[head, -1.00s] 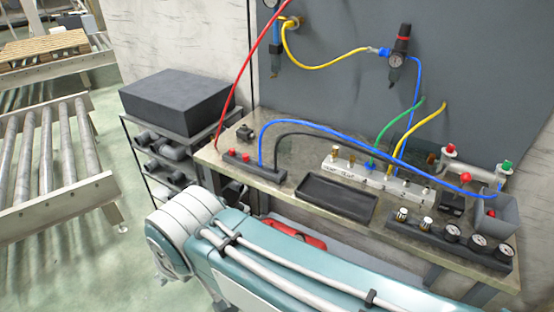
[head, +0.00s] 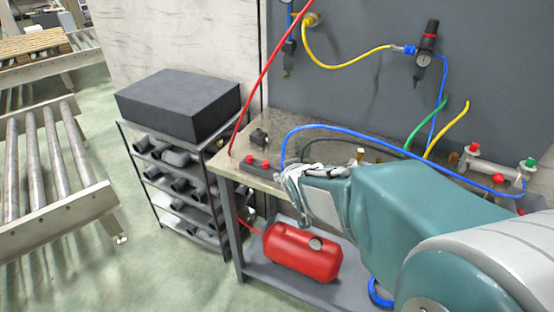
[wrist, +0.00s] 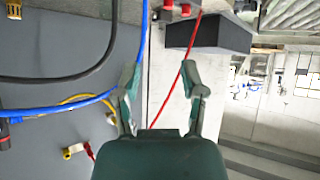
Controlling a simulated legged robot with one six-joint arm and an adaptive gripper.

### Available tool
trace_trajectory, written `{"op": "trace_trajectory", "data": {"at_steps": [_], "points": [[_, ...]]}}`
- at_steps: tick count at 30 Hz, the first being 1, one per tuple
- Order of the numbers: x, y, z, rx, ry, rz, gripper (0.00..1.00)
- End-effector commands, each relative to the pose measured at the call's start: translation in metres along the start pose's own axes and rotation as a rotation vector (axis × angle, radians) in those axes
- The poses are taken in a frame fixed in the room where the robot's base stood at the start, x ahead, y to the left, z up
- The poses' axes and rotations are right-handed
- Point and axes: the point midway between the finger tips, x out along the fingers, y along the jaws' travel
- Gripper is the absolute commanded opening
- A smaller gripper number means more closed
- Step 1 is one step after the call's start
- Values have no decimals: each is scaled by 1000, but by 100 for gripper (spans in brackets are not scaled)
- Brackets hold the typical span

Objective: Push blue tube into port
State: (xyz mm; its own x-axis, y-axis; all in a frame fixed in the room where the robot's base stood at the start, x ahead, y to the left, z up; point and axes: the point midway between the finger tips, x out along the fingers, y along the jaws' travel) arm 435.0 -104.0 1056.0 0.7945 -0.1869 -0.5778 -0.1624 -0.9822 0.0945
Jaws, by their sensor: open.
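The blue tube (head: 345,131) arcs over the bench; its left end drops behind my gripper (head: 292,178) near a black block with red knobs (head: 257,163). In the wrist view my gripper (wrist: 160,78) is open. The blue tube (wrist: 140,50) passes close beside its left finger; I cannot tell whether they touch. The red tube (wrist: 168,98) appears between the fingers, in the background. The white port block is hidden behind my arm in the head view; only a brass fitting (head: 360,154) shows there. The tube's seating in a port is not visible.
A black tube (wrist: 75,75) runs near the blue one. Yellow (head: 447,131) and green (head: 425,124) tubes rise behind my arm. A red tank (head: 300,252) sits on the lower shelf. A rack with a dark box (head: 180,103) stands left of the bench.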

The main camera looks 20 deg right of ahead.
Motion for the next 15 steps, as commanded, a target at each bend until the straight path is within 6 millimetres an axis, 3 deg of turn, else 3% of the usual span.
{"op": "trace_trajectory", "data": {"at_steps": [1,6,9,15], "points": [[19,8,4,7,29,1,54],[65,28,9,30,174,-27,54],[81,35,14,46,244,-49,54],[94,40,18,66,316,-77,54]]}}
